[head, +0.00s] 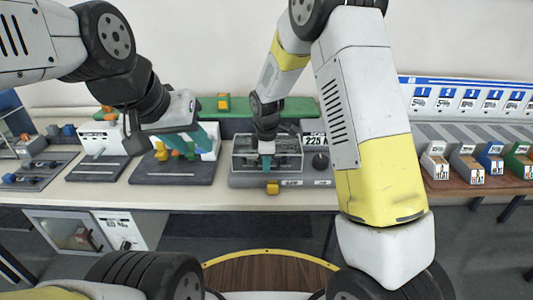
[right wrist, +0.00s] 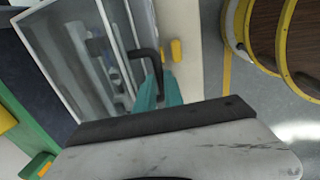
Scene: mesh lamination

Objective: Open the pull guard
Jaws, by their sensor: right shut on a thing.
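The pull guard is a clear, box-like cover (head: 284,151) with a pale frame on the grey machine in the middle of the bench. In the right wrist view it is a glassy panel (right wrist: 75,50) with a black bar handle (right wrist: 146,62) at its edge. My right gripper (head: 266,163) is at the guard's front. In the right wrist view its teal fingers (right wrist: 158,88) are closed around the handle. The guard appears to cover the machine. My left gripper (head: 192,143) hangs above a dark machine base to the left, its teal fingers apart and empty.
A display reading 225 (head: 314,139) and a dark knob (head: 320,161) are right of the guard. A yellow block (head: 272,187) sits at the machine's front. Other small machines (head: 98,168) stand to the left. Labelled bins (head: 467,165) are at right.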

